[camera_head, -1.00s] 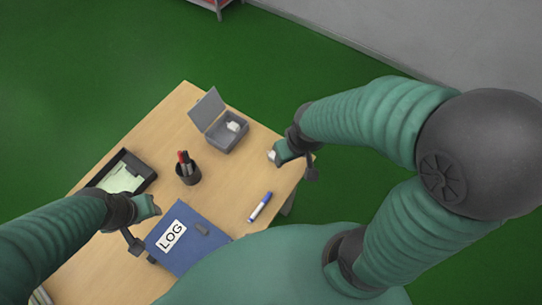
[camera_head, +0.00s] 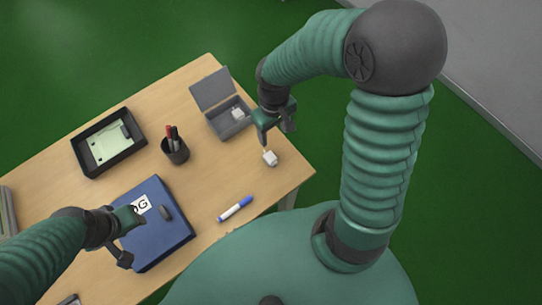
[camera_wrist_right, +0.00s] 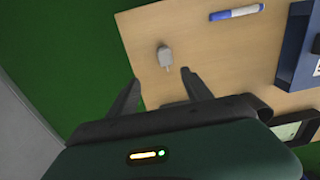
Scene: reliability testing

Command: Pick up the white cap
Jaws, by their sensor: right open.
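The white cap (camera_head: 270,158), a small blocky white piece, lies on the wooden table near its right edge. It also shows in the right wrist view (camera_wrist_right: 165,57), with a narrower part towards the gripper. My right gripper (camera_head: 275,127) is open and empty, above the table and just behind the cap in the head view. In the right wrist view its two fingers (camera_wrist_right: 159,80) are spread, with the cap beyond the tips and apart from them. My left gripper (camera_head: 128,236) is over the blue LOG binder (camera_head: 165,240), its fingers apart.
An open grey box (camera_head: 222,126) with another white piece (camera_head: 238,113) inside stands behind the cap. A blue and white marker (camera_head: 236,208) lies in front. A pen cup (camera_head: 175,151) and a black tray (camera_head: 90,165) stand further left. The table around the cap is clear.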

